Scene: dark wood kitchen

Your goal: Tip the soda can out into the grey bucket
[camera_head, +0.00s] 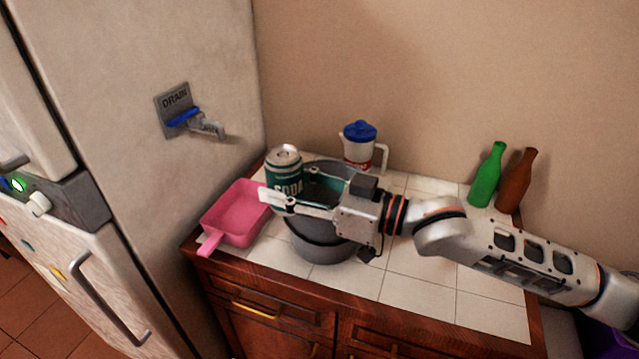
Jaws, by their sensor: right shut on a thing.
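The green soda can (285,167) with a silver top is upright, at the left rim of the grey bucket. My right gripper (289,198), whose arm comes in from the right, is shut on the can near its lower part. The grey bucket (322,251) stands on the white tiled counter, partly hidden behind my gripper. Something teal shows inside the bucket's opening, but I cannot tell what it is. Whether the can touches the bucket is hidden. My left gripper is not in view.
A pink square pan (237,213) lies left of the bucket. A white jug with a blue lid (360,145) stands behind it. A green bottle (488,176) and a brown bottle (517,181) stand at the back right. A fridge (150,70) with a drain lever borders the counter's left.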

